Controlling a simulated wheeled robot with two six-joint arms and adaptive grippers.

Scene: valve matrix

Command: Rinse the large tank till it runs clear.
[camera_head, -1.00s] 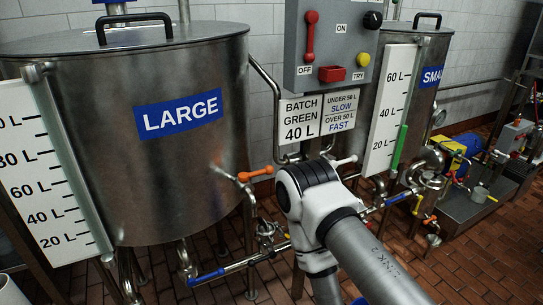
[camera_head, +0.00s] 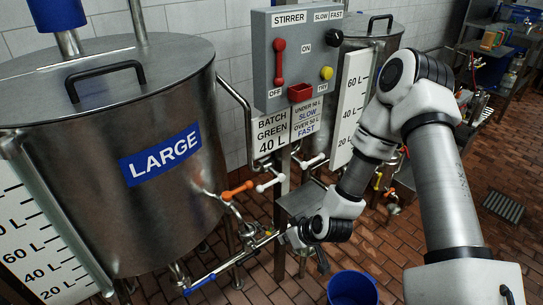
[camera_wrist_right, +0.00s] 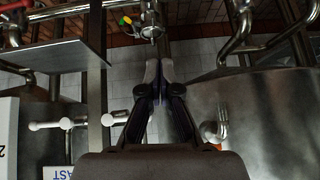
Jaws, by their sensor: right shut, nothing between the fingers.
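The large tank (camera_head: 130,130) is a steel drum with a blue LARGE label and a closed lid, at left in the head view. Its white litre gauge (camera_head: 35,235) is partly cut off by the frame edge. An orange lever (camera_head: 237,190) sits at the tank's lower right, with a white lever (camera_head: 270,184) beside it. A blue-handled lever (camera_head: 200,283) is on the pipe below the tank. My right gripper (camera_wrist_right: 155,75) is shut and empty; in the wrist view its fingertips are among the pipes, apart from the white handles (camera_wrist_right: 45,125). My left gripper is out of view.
The grey stirrer box (camera_head: 298,60) stands on a post with a red switch, yellow button and batch sign (camera_head: 270,133). The small tank (camera_head: 375,40) is behind it. A blue bucket (camera_head: 352,288) stands on the brick floor. Open floor lies at right beside a drain grate (camera_head: 503,206).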

